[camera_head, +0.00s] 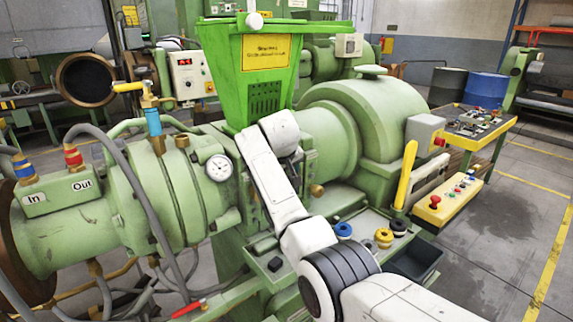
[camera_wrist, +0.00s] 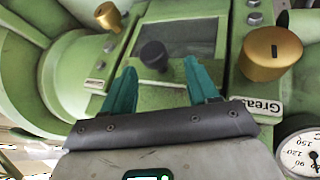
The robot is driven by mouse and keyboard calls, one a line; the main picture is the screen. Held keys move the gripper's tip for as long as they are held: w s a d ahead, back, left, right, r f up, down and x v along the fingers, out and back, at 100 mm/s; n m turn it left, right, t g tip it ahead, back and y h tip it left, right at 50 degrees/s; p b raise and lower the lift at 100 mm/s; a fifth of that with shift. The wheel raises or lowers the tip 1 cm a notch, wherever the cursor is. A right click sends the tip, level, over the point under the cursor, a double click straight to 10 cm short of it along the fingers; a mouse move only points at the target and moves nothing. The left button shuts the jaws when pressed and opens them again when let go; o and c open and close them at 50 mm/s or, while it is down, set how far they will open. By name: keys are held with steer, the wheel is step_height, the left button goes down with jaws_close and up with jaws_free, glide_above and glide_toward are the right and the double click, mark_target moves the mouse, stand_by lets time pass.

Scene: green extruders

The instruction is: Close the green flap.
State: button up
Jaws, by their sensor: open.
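In the wrist view, a light green square frame around a dark grey recess or pane (camera_wrist: 188,38) is set in the green machine, and a dark round knob (camera_wrist: 154,54) shows at its left. This looks like the flap area, but I cannot tell the flap's exact position. My gripper (camera_wrist: 160,84) has two teal fingers spread apart with nothing between them, pointing at the knob, one finger on each side of it in the picture. Contact cannot be judged. In the head view my arm hides the gripper and this part of the machine.
Brass knobs (camera_wrist: 272,53) flank the frame in the wrist view, with a gauge (camera_wrist: 300,150) at lower right. In the head view a bright green hopper (camera_head: 262,70) stands above my arm. A yellow lever (camera_head: 405,175) and control box (camera_head: 445,200) are at right. Floor at far right is clear.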

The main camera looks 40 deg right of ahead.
steer(key=v, duration=0.6)
steer(key=shift+s+d+b, duration=0.3)
steer(key=shift+d+b, duration=0.05)
steer(key=shift+b, duration=0.1)
